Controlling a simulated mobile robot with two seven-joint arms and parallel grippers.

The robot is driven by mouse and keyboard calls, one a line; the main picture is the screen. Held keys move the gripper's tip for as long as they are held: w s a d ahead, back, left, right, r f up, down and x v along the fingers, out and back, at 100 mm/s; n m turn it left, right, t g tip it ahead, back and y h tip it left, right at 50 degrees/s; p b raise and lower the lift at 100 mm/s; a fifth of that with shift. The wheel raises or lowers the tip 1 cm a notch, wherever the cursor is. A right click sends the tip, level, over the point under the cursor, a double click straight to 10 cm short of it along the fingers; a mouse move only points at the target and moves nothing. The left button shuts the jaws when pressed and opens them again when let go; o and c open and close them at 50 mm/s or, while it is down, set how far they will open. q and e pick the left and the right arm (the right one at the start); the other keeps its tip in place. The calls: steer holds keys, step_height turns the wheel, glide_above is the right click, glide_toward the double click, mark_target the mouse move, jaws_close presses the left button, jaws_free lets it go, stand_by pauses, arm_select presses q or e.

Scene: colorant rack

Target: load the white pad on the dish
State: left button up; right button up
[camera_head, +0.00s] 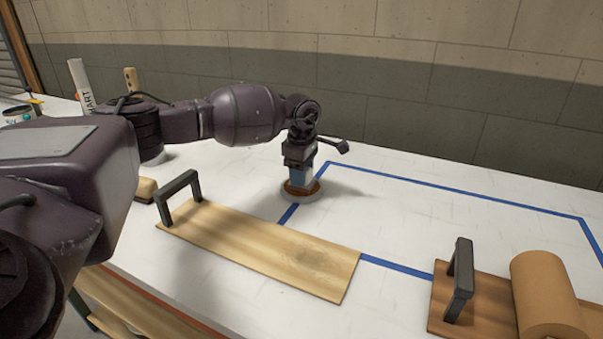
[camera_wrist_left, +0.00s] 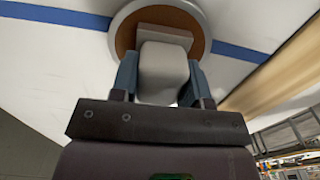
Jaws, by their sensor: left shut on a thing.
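My left gripper (camera_head: 301,175) points down and is shut on the white pad, a pale rounded block (camera_wrist_left: 163,72) between its two blue fingers in the left wrist view. The dish, a round pale-rimmed one with a brown inside (camera_head: 299,200), sits on the white table directly below the fingers. It also shows in the left wrist view (camera_wrist_left: 201,17), where the pad's far end overlaps the brown. I cannot tell whether the pad touches the brown. In the head view the fingers hide most of the pad. My right gripper is not in view.
A wooden board (camera_head: 262,249) with a black handle (camera_head: 178,190) lies in front of the dish. At right is another board (camera_head: 483,303) with a handle and a brown roll (camera_head: 546,290). Blue tape (camera_head: 450,187) outlines a clear area. A white tube (camera_head: 80,85) stands back left.

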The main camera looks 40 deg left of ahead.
arm_select(q)
steer(key=shift+r+p, duration=0.55)
steer(key=shift+r, duration=1.4)
steer(key=shift+r+p, duration=0.4)
steer(key=shift+r, duration=1.15)
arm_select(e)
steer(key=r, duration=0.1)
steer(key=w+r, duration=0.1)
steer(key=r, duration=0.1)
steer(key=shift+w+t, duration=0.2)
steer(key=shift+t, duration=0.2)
